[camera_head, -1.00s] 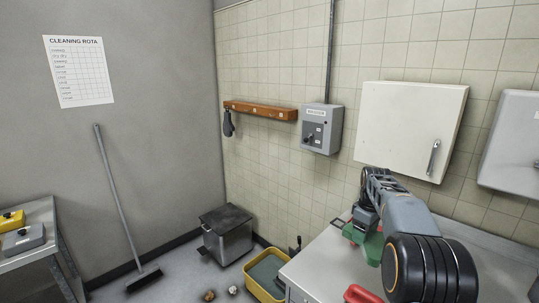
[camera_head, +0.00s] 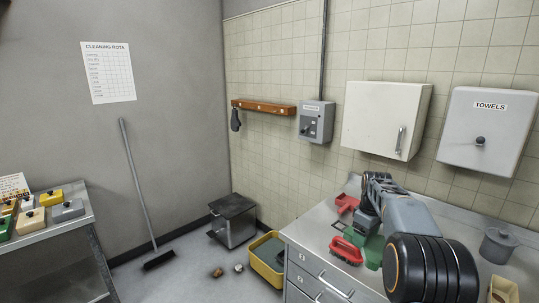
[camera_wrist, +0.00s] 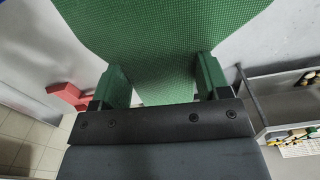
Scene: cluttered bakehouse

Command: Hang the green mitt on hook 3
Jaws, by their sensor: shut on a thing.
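The green mitt (camera_head: 371,252) shows below my arm, in front of the steel counter. In the wrist view the green mitt (camera_wrist: 165,35) has a woven surface and fills the upper middle. My gripper (camera_wrist: 163,88) is shut on it, with cloth between the fingers. The brown hook rail (camera_head: 265,106) is on the tiled wall, left of the grey switch box and well away from my gripper. A dark mitt (camera_head: 236,120) hangs at the rail's left end. Small number labels sit on the rail, too small to read.
The steel counter (camera_head: 320,262) holds red items (camera_head: 346,203) and a grey pot (camera_head: 498,245). A bin (camera_head: 232,222) and a yellow tub (camera_head: 265,262) stand on the floor below the rail. A broom (camera_head: 135,185) leans at left. A side table (camera_head: 45,240) is far left.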

